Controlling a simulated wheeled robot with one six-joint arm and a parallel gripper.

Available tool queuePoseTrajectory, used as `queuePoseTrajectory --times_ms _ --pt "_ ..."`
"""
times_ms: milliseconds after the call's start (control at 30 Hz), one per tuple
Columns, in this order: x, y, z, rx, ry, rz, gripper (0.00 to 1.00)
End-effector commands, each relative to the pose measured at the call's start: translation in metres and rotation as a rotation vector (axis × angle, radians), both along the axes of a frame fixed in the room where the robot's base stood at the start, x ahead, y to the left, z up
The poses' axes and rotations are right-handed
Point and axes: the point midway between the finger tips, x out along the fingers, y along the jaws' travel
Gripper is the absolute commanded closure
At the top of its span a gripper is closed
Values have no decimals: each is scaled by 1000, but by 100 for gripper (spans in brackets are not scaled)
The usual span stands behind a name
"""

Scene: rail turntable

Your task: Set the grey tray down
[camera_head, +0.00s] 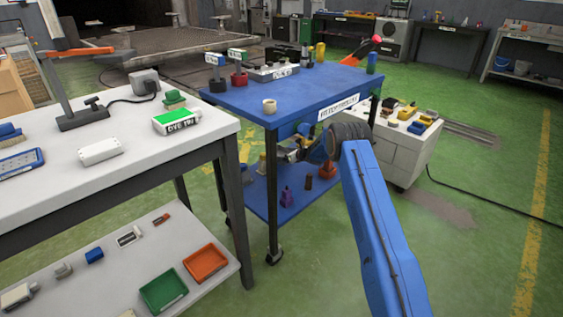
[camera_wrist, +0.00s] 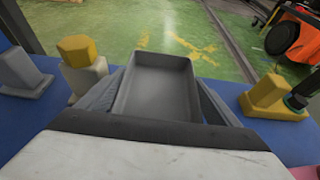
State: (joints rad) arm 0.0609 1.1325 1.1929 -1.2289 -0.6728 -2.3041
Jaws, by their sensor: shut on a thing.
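The grey tray (camera_wrist: 158,92) is an open, shallow rectangular box in the middle of the wrist view, and it looks empty. My gripper (camera_wrist: 158,100) is shut on it, with one finger along each side. In the head view my gripper (camera_head: 296,150) is under the top of the blue cart (camera_head: 235,97), above its lower shelf (camera_head: 262,205). There the tray is mostly hidden or too small to make out. I cannot tell whether the tray touches the shelf.
In the wrist view, a yellow-topped piece (camera_wrist: 80,55) and a blue-grey piece (camera_wrist: 20,72) stand left of the tray. A yellow piece (camera_wrist: 265,95) stands to its right. The lower shelf also holds a purple piece (camera_head: 286,196) and an orange piece (camera_head: 327,170).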

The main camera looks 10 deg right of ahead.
Motion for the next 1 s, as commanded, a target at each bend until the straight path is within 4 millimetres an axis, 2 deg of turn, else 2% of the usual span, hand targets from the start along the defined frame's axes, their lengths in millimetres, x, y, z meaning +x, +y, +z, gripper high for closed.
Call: queuePoseTrajectory --times_ms 400,767,800,833,1000 --pt "0 0 -40 1 -1 0 43" --pt "0 0 -44 1 -1 0 43" --pt "0 0 -43 1 -1 0 5" --pt "0 0 -43 1 -1 0 0" --pt "0 0 -43 1 -1 0 0"
